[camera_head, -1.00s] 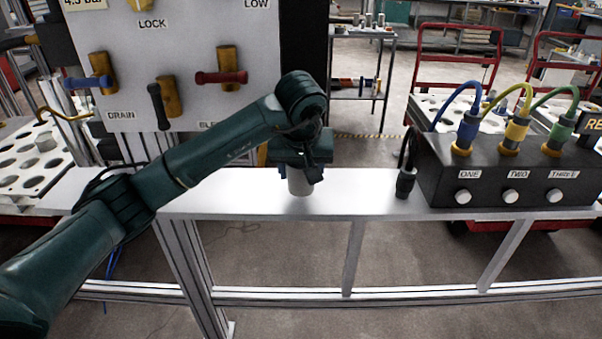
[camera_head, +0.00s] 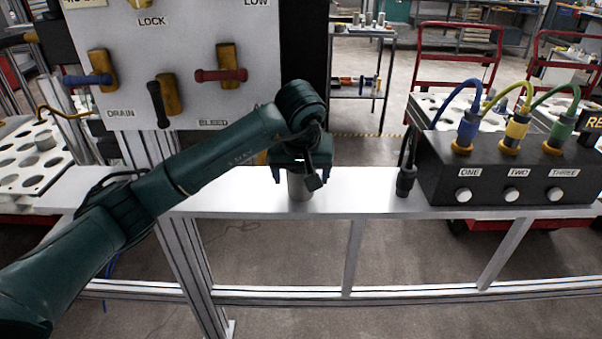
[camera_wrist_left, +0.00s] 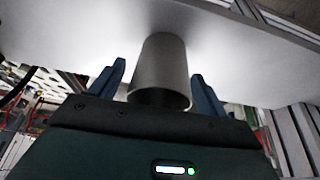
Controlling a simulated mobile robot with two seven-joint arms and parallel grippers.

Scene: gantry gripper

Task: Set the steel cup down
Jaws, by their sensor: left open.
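The steel cup (camera_head: 299,187) is a plain grey cylinder standing upright on the pale narrow shelf (camera_head: 240,196), near the middle of the head view. My left gripper (camera_head: 298,180) is around the top of the cup, with its jaws open. In the left wrist view the cup (camera_wrist_left: 161,72) is between the two blue fingers (camera_wrist_left: 158,88), with a gap on each side. The cup's upper part is hidden by the gripper in the head view. My right gripper is not in view.
A black box (camera_head: 510,175) with blue, yellow and green plugs stands on the shelf to the right. A black plug (camera_head: 405,180) stands beside it. A panel (camera_head: 180,60) with coloured handles rises behind my arm. The shelf between cup and black plug is clear.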

